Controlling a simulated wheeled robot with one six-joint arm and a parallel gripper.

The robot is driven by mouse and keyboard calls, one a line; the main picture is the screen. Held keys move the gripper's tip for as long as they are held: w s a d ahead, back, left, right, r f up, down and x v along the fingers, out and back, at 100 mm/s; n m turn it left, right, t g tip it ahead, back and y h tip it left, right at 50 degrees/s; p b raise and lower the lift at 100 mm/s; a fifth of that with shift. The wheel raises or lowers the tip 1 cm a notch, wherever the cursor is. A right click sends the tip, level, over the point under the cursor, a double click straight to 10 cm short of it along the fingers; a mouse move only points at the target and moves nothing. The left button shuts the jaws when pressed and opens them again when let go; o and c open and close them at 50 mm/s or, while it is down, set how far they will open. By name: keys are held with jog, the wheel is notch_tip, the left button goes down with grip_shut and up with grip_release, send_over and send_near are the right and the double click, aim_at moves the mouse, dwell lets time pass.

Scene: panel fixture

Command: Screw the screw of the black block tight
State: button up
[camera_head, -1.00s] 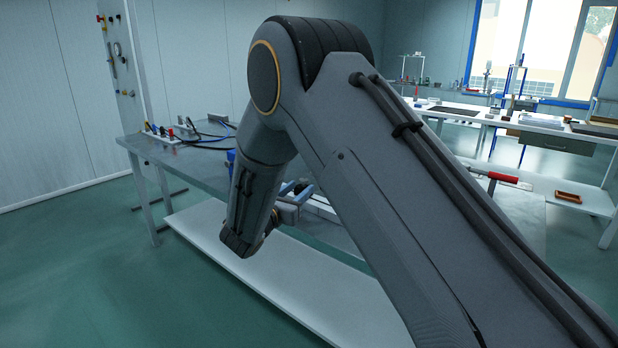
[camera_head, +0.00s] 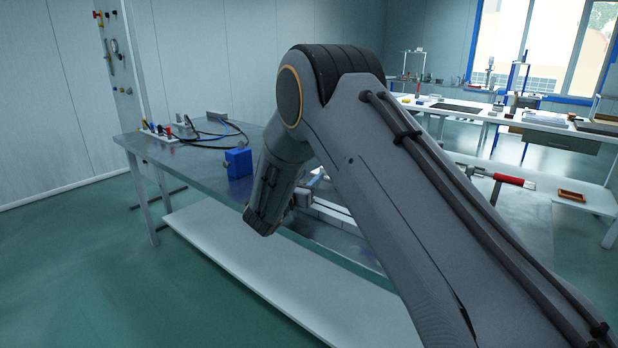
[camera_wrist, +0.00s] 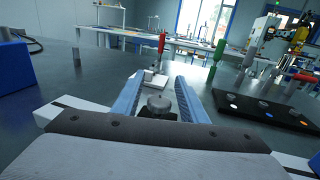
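In the wrist view my gripper (camera_wrist: 158,98) points forward with its two blue-grey fingers apart. A round grey metal screw head (camera_wrist: 158,104) shows between the fingers, with a visible gap on each side. A small dark piece lies under the screw head, mostly hidden by my gripper's body, so I cannot tell whether it is the black block. A long black block (camera_wrist: 262,108) with several grey knobs and coloured dots lies to the right of the fingers. In the head view my arm hides the fingers and the screw.
A blue box (camera_head: 238,163) stands on the metal table (camera_head: 205,180), left of my arm. Cables lie behind it. Ahead in the wrist view, a red-handled tool (camera_wrist: 161,44) stands above a white holder (camera_wrist: 150,79); a green-handled tool (camera_wrist: 218,50) stands right of it.

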grip_shut()
jog(key=shift+d+m+g+h+b, duration=0.1)
jog(key=shift+m+g+h+b, duration=0.2)
jog(key=shift+m+h+b, duration=0.1)
jog(key=h, duration=0.1)
jog(key=m+g+h+b, duration=0.1)
jog(key=m+h+b, duration=0.1)
jog(key=shift+s+d+f+g, duration=0.15)
jog(key=shift+s+d+g, duration=0.1)
jog(key=shift+g, duration=0.15)
jog(key=m+g+h+b, duration=0.3)
jog(key=g, duration=0.1)
jog(key=shift+s+d+f+m+h+b, duration=0.1)
jog(key=shift+s+d+m+h+b, duration=0.2)
jog(key=shift+s+d+b, duration=0.1)
jog(key=m+g+b, duration=0.1)
jog(key=m+g+h+b, duration=0.1)
jog(key=g+b, duration=0.1)
jog(key=s+m+g+h+b, duration=0.1)
jog(key=shift+d+g, duration=0.3)
jog(key=shift+g, duration=0.1)
jog(key=shift+s+r+m+g+h+b, duration=0.2)
jog(key=shift+m+g+h+b, duration=0.1)
jog(key=shift+m+g+b, duration=0.55)
